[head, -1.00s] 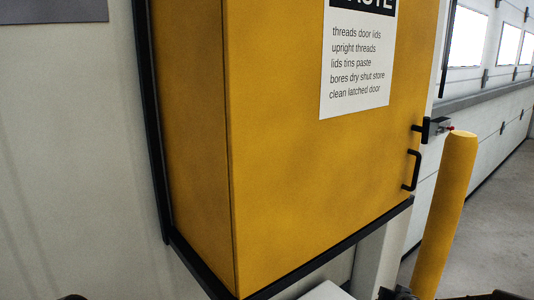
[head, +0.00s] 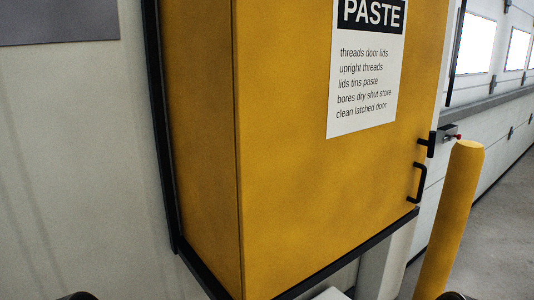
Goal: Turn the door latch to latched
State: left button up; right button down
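A yellow cabinet (head: 300,215) with a closed door fills the middle of the head view. The black door latch (head: 431,144) is a small dark piece at the right edge of the door, seen at a steep angle. I cannot tell from here which way it is turned. A black D-shaped handle (head: 418,183) sits just below it. Neither gripper can be made out. Only dark rounded parts of my own body show at the bottom edge, left and right, well away from the latch.
A white label headed "PASTE" (head: 366,75) is on the door. A yellow bollard (head: 449,225) stands close to the right of the cabinet. A grey box with a red button (head: 449,132) shows behind the latch. Open floor (head: 500,215) lies at the far right.

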aim_at(431, 144)
jog(key=l+z, duration=0.1)
jog(key=z, duration=0.4)
jog(key=i+l+z, duration=0.2)
jog(key=l, duration=0.25)
jog(key=l+z, duration=0.15)
jog(key=l, duration=0.25)
jog(key=i+l+z, duration=0.2)
jog(key=l, duration=0.2)
jog(key=i+l+z, duration=0.15)
jog(key=l, duration=0.2)
jog(key=i+l, duration=0.25)
jog(key=l, duration=0.15)
